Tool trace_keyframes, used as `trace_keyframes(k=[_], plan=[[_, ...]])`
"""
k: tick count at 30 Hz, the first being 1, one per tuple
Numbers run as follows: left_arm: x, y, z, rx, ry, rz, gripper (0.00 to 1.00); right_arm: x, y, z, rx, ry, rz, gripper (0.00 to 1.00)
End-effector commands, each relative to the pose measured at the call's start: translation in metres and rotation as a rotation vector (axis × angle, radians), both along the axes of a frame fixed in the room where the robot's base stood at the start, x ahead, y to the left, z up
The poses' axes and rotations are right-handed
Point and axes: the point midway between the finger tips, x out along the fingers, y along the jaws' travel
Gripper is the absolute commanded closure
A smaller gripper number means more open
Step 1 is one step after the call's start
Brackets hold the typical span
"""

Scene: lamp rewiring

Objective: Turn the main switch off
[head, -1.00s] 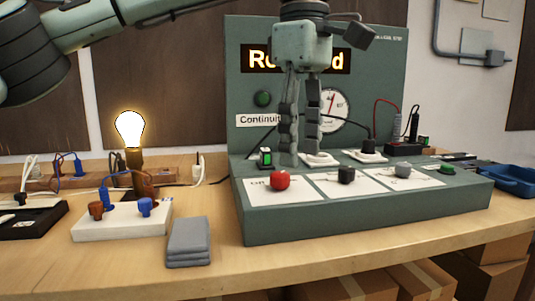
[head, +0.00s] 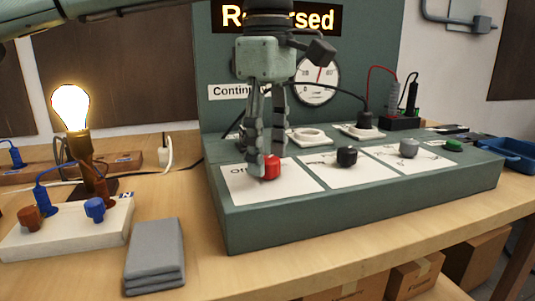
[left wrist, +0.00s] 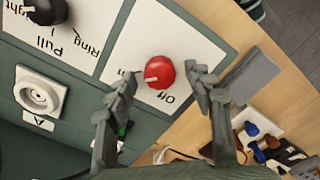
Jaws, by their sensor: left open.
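The main switch is a red round knob (head: 273,167) on a white card at the left of the green console. In the left wrist view the red knob (left wrist: 159,72) has a pale pointer mark toward the lower left. An "Off" label is below it, and a partly hidden label is at its left. My left gripper (head: 265,158) points down at the knob, fingers apart. In the left wrist view the open fingertips (left wrist: 162,82) are on either side of the knob's near edge. I cannot tell whether they touch it. My right gripper is not in view.
A lit bulb (head: 71,107) stands at the left, behind a white terminal block (head: 70,235). A folded grey cloth (head: 155,255) lies in front.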

Motion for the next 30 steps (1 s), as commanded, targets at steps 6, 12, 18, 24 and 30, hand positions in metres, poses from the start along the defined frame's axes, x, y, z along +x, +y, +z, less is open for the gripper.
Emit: trace_keyframes(k=[6, 12, 18, 24, 30], plan=[[-0.0001, 0.0002, -0.008, 0.0, 0.0, 0.001, 0.47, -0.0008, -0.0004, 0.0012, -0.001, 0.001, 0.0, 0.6], [-0.0001, 0.0, -0.0078, 0.0, 0.0, 0.001, 0.52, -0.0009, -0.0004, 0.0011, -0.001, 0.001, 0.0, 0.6], [-0.0001, 0.0, -0.0077, 0.0, 0.0, 0.001, 0.77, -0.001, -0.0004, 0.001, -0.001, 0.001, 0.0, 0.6], [-0.0001, -0.0001, -0.0076, 0.0, 0.0, 0.001, 0.97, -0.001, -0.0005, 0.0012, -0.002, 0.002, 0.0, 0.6], [-0.0002, -0.0001, -0.0074, -0.001, 0.0, 0.019, 0.97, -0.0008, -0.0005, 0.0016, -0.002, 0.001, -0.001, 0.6]])
